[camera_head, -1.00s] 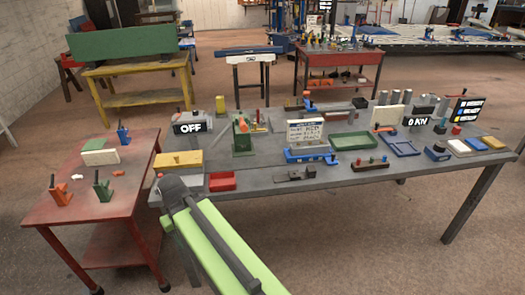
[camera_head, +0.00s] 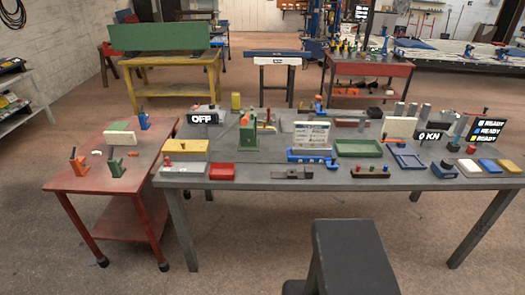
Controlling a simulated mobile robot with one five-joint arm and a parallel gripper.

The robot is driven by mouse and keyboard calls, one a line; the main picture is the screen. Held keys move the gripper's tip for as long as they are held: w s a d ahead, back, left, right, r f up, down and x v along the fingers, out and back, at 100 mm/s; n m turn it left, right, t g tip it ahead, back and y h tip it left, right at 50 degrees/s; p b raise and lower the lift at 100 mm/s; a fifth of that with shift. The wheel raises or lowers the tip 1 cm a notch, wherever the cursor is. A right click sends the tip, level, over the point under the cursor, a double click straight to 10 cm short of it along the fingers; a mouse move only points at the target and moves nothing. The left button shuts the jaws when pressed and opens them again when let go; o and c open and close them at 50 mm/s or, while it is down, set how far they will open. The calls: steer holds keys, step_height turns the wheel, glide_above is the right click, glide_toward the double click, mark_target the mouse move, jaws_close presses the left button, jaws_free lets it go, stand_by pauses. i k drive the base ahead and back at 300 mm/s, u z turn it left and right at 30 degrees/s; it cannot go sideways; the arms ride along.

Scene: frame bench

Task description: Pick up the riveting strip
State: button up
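The grey bench (camera_head: 240,182) stands ahead across the middle. A flat grey strip with a dark block at its middle (camera_head: 292,173) lies along its front edge and may be the riveting strip. I cannot tell for sure at this size. It lies between a red tray (camera_head: 222,171) on its left and a dark red bar with small knobs (camera_head: 370,171) on its right. A dark grey part of my arm rises at the bottom, in front of the bench and apart from it. My gripper's fingers are not visible.
A red table (camera_head: 85,183) with small orange, green and blue tools stands at left. On the bench are an OFF display (camera_head: 202,117), a white panel (camera_head: 311,133), a green tray (camera_head: 358,148) and a blue tray (camera_head: 407,156). The floor before the bench is clear.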

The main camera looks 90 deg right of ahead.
mark_target(298, 149)
steer(key=u, duration=0.1)
steer(key=k, duration=1.85)
steer(key=z, duration=1.45)
steer(key=i, duration=1.05)
steer(key=u, duration=0.05)
